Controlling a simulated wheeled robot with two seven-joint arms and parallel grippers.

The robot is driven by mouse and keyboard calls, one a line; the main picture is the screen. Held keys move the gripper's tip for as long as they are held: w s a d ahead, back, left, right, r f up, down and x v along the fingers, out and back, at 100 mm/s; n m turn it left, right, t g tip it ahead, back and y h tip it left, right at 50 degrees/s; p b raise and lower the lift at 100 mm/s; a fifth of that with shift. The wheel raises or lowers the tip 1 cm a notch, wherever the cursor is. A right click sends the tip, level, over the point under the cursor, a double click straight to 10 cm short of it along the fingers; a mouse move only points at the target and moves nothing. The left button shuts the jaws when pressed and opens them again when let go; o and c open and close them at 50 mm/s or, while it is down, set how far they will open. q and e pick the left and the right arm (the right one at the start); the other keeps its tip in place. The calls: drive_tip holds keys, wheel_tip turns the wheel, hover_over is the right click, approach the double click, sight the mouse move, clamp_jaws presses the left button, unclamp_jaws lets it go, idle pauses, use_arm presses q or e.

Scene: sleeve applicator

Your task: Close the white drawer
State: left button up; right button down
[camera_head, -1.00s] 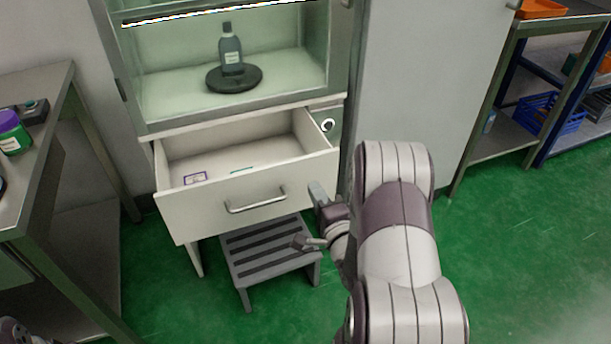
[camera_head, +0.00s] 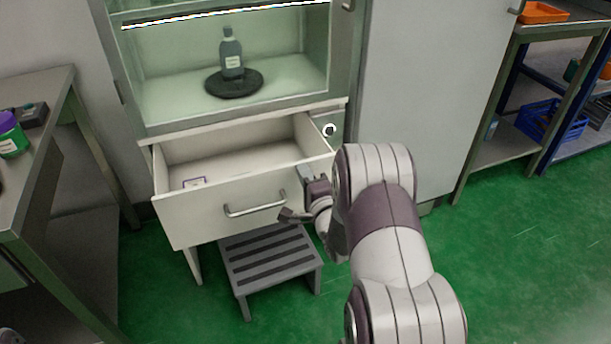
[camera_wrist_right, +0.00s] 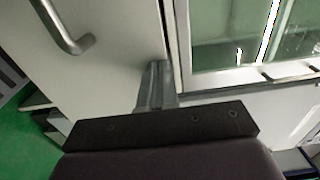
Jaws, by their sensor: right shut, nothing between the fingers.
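The white drawer (camera_head: 190,217) is pulled out below a glass-fronted cabinet, with its open inside showing. Its metal bar handle (camera_head: 255,207) is on the front panel; the handle also shows in the right wrist view (camera_wrist_right: 72,35). My right gripper (camera_head: 304,175) is shut and empty at the right part of the drawer front, right of the handle. In the right wrist view its fingers (camera_wrist_right: 157,85) point at the panel near its edge; I cannot tell if they touch it. My left gripper is not in view.
A grey step stool (camera_head: 270,262) stands below the drawer. A dark bottle (camera_head: 232,58) stands on a black round base in the cabinet. A small purple-edged label (camera_head: 195,183) lies in the drawer. A metal table (camera_head: 45,105) is at left, shelving (camera_head: 500,150) at right.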

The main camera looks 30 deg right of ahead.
drive_tip(key=b+x, duration=0.4)
drive_tip(key=x, duration=1.7)
drive_tip(key=shift+r, duration=0.4)
